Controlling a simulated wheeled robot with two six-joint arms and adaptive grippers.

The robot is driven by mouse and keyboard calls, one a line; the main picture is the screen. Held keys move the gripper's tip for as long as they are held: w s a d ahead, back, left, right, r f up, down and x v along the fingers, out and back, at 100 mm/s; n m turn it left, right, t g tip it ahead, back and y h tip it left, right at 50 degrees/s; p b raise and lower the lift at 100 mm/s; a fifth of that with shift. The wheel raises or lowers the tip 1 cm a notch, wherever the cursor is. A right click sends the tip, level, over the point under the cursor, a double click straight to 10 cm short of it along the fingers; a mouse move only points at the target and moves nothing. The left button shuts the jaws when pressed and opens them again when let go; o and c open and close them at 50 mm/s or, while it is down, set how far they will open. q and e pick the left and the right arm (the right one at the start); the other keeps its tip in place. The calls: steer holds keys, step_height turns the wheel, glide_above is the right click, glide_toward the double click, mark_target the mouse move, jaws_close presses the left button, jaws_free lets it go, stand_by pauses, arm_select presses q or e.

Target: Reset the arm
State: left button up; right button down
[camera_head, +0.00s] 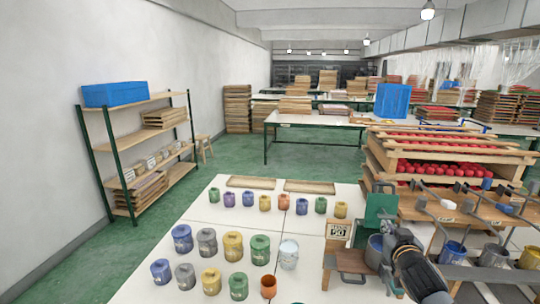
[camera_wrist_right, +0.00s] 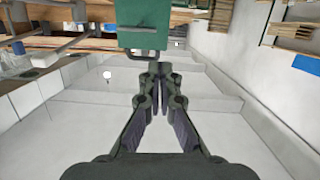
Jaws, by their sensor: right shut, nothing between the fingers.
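My right arm (camera_head: 420,275) comes in from the lower right in the head view. My right gripper (camera_head: 388,240) is beside the green upright panel (camera_head: 380,207) and partly hard to make out against it. In the right wrist view my right gripper (camera_wrist_right: 159,78) has its fingers together, with nothing between them. That view looks upside down, with the green panel (camera_wrist_right: 143,22) and a grey handle at the top and the pale ceiling below. My left gripper does not show in either view.
Several paint pots (camera_head: 232,245) stand in rows on the white table (camera_head: 140,285). A wooden stand (camera_head: 348,260) with a small sign (camera_head: 339,231) is left of my gripper. A wooden rack (camera_head: 455,157) with red items and ladles over pots (camera_head: 453,252) lie to the right.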

steer(key=s+a+f+n+g+y, duration=0.1)
steer(key=s+a+f+g, duration=0.2)
steer(key=s+f, duration=0.4)
steer(key=s+a+f+g+y, duration=0.1)
steer(key=s+a+f+g, duration=0.25)
steer(key=s+f, duration=0.4)
steer(key=s+a+f+n+g+y, duration=0.1)
steer(key=s+a+f+g, duration=0.2)
steer(key=s+f, duration=0.35)
steer(key=s+a+f+n+g, duration=0.1)
steer(key=s+a+f+g, duration=0.2)
steer(key=s, duration=0.6)
steer(key=s+d+f, duration=0.1)
steer(key=s+f, duration=0.1)
steer(key=f, duration=1.2)
steer(key=s+d+f, duration=0.1)
steer(key=d+f, duration=0.1)
steer(key=f, duration=1.2)
steer(key=s+f+g, duration=0.1)
steer(key=s+f, duration=1.3)
steer(key=s, duration=0.3)
steer(key=shift+s+d+f, duration=0.15)
steer(key=shift+s+d, duration=0.1)
steer(key=shift+d, duration=0.15)
steer(key=shift+g, duration=0.25)
steer(key=c, duration=2.1)
jaws_free()
